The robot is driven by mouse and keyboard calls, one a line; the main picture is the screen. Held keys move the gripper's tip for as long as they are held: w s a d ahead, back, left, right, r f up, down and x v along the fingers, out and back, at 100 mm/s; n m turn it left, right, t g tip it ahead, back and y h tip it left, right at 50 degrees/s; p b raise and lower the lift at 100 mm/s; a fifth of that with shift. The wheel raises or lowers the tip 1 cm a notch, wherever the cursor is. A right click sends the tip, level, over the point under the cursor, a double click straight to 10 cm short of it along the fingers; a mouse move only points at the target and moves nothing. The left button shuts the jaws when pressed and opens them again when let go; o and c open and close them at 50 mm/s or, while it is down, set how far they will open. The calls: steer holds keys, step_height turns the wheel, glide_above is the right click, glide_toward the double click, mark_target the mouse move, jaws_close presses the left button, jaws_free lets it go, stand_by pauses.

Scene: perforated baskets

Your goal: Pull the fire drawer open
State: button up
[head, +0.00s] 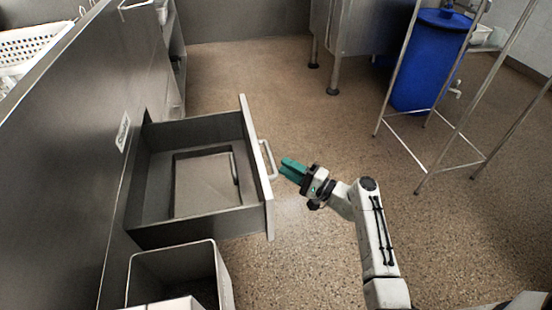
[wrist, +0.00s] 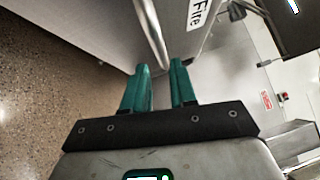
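The metal drawer (head: 258,185) stands pulled well out of the steel cabinet, and its inside shows a flat rectangular panel at the bottom. Its pale bar handle (head: 267,160) is on the front, facing right. My gripper (head: 288,166), with green fingers, is just right of the handle. In the wrist view, the fingers of my gripper (wrist: 160,78) are apart with a gap between them. The handle (wrist: 154,35) lies just ahead of that gap and does not look clamped. A label reading "Fire" (wrist: 199,13) shows beyond it.
A grey open bin (head: 215,250) stands just below the drawer. A blue barrel (head: 428,60) and a thin metal rack frame (head: 400,70) are at the upper right. A steel table leg (head: 334,72) is at the back. The speckled floor (head: 300,110) between is clear.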

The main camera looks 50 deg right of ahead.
steer(key=shift+s+d+f, duration=0.15)
steer(key=shift+s, duration=0.8)
steer(key=shift+s+d+f, duration=0.1)
steer(key=shift+s, duration=0.8)
steer(key=shift+s, duration=0.1)
